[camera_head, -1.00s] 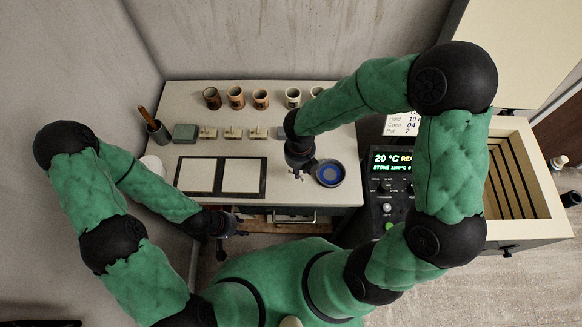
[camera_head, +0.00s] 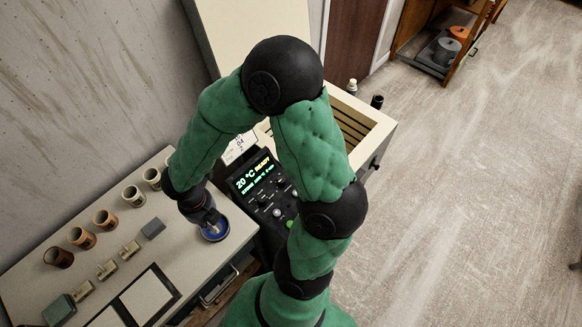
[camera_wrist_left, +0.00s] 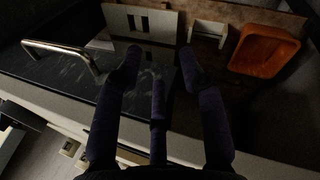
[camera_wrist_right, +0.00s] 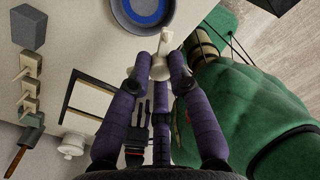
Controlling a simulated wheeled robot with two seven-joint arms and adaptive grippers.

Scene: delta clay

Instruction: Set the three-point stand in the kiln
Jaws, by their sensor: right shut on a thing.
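My right gripper (camera_wrist_right: 160,65) is shut on a small cream piece (camera_wrist_right: 163,55), seen in the right wrist view; it looks like the three-point stand, partly hidden by the fingers. In the head view this gripper (camera_head: 207,215) is over the blue-centred dish near the table's right end. The kiln (camera_head: 378,148) stands right of the table, its lid (camera_head: 250,45) raised and its slatted chamber partly visible behind my right arm. My left gripper (camera_wrist_left: 160,62) has its fingers spread, with nothing between them; it is outside the head view.
The kiln's lit control panel (camera_head: 262,190) stands between the table and my arm. The dish (camera_head: 215,230), several cups (camera_head: 106,219), small cream pieces (camera_head: 130,250) and a grey block (camera_head: 153,228) are on the table. An orange tray (camera_wrist_left: 264,52) shows in the left wrist view.

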